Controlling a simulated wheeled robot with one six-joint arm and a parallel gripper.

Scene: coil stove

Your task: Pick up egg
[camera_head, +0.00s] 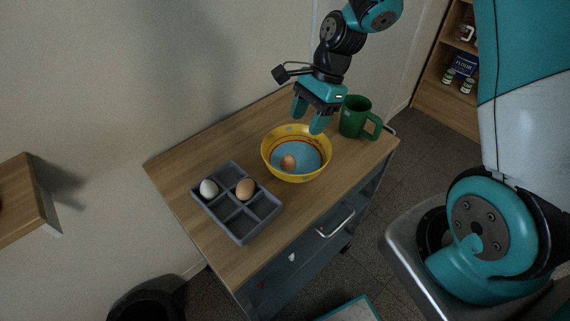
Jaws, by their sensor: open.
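A brown egg (288,162) lies inside the yellow bowl (267,157), on its blue inner bottom. A white egg (209,187) and another brown egg (246,188) sit in two far compartments of the grey egg tray (242,236), to the left of the bowl. My gripper (309,121) is open and points down over the far right rim of the bowl. It appears above the bowl, with nothing between its fingers. I cannot tell its exact height.
A green mug (355,117) stands right of the bowl, close to my gripper. The wooden cart top (190,226) is bare around the tray and at its near left. A wall runs behind the cart. A shelf with a flour box (464,66) stands at the right.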

